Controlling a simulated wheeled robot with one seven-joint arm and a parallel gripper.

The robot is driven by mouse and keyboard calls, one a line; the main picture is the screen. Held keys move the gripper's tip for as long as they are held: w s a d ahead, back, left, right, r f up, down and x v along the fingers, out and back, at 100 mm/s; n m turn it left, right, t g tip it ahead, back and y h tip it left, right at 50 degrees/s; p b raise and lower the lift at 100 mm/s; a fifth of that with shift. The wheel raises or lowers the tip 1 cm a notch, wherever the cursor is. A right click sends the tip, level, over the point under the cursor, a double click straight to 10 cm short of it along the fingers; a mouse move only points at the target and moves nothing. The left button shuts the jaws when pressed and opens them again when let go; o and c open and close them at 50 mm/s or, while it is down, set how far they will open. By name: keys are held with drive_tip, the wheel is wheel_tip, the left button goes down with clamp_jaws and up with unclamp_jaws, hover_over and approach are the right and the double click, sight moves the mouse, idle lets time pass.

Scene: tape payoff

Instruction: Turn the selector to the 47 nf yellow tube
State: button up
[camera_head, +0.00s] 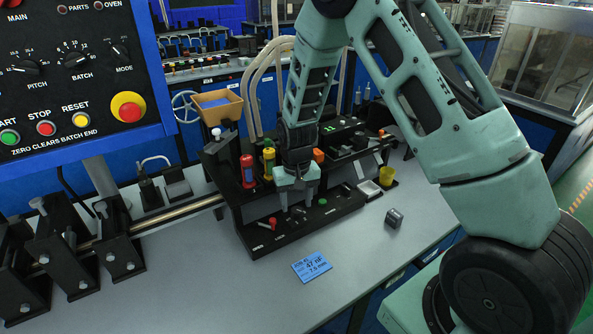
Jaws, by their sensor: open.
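My gripper (297,203) points down in front of the black tube station (232,217), above its front ledge. It is open, and no object shows between its fingers. A yellow tube (268,157) with a green part stands upright just left of my gripper. A red tube (247,172) stands left of that. An orange piece (318,156) shows on the right, partly behind my wrist. A small red-handled lever (272,224) sits on the ledge, left of my fingers; I cannot tell if it is the selector. A blue card (312,267) reading 47 nF, 7.5 mm lies on the bench.
A small dark grey block (394,218) and a yellow cup (387,177) stand right of the station. An orange hopper (217,105) rises at its back left. A metal rail (165,219) with black blocks runs left. The front bench (215,290) is mostly clear.

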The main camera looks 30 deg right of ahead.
sight(296, 209)
wheel_tip(296, 209, up, 15)
drive_tip(key=b, duration=0.2)
drive_tip(key=shift+r, duration=0.2)
idle(0.4)
drive_tip(key=s+a+r+n+y, duration=0.15)
drive_tip(key=s+a+n, duration=0.45)
drive_tip(key=s+a, duration=0.9)
drive_tip(key=s+a+n, duration=0.2)
drive_tip(key=s, duration=0.4)
drive_tip(key=s+a+n, duration=0.2)
drive_tip(key=s+a, duration=0.1)
drive_tip(key=s, duration=0.4)
drive_tip(key=shift+s+f+n+h, duration=0.2)
drive_tip(key=shift+n+h, duration=0.1)
drive_tip(key=shift+h, duration=0.15)
